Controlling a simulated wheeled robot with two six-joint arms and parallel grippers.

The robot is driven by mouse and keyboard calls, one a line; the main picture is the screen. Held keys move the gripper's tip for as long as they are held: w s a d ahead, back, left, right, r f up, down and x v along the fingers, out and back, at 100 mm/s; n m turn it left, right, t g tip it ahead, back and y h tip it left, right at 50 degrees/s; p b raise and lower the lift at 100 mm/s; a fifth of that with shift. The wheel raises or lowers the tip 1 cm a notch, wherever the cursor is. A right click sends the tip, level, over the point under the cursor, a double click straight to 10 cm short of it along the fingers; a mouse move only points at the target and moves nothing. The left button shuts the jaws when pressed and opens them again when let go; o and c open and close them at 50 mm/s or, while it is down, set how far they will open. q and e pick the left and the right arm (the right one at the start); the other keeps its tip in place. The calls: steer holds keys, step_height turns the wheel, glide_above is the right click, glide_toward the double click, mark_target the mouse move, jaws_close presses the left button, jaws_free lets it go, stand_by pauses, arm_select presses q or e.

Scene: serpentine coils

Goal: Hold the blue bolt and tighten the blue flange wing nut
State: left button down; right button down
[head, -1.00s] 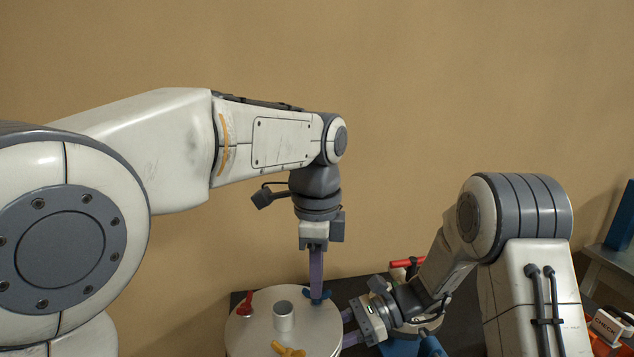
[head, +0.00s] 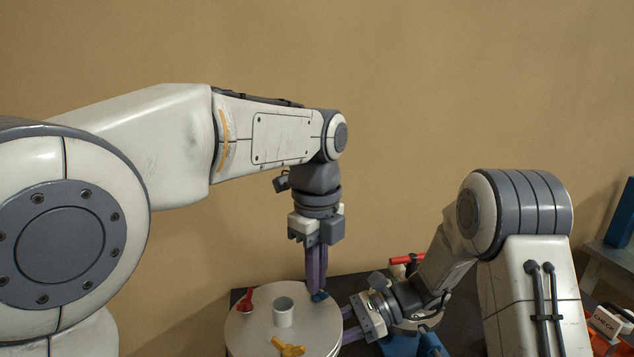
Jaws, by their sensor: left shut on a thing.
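The blue wing nut (head: 321,297) is at the back right rim of the round metal flange (head: 252,325). My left gripper (head: 317,288) points straight down and is shut on the blue wing nut, hiding most of it. My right gripper (head: 347,326) reaches in sideways from the right at the flange's right edge. Its fingertips go out of sight beside and below the rim, so I cannot tell whether they close on anything. The blue bolt is hidden.
A red wing nut (head: 246,299) and a yellow wing nut (head: 288,348) sit on the flange around a short grey pipe stub (head: 284,312). A red-handled thing (head: 406,259) stands behind my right arm. An orange box (head: 608,325) is at far right.

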arm_select(q)
steer(key=shift+r, duration=0.2)
arm_select(e)
steer(key=shift+w, duration=0.15)
arm_select(q)
steer(key=c, duration=1)
jaws_free()
steer(key=shift+c, duration=0.2)
steer(key=shift+f, duration=0.1)
arm_select(e)
steer(key=shift+r, duration=0.1)
arm_select(q)
steer(key=shift+r, duration=2.2)
arm_select(e)
steer(key=shift+c, duration=1.9)
jaws_free()
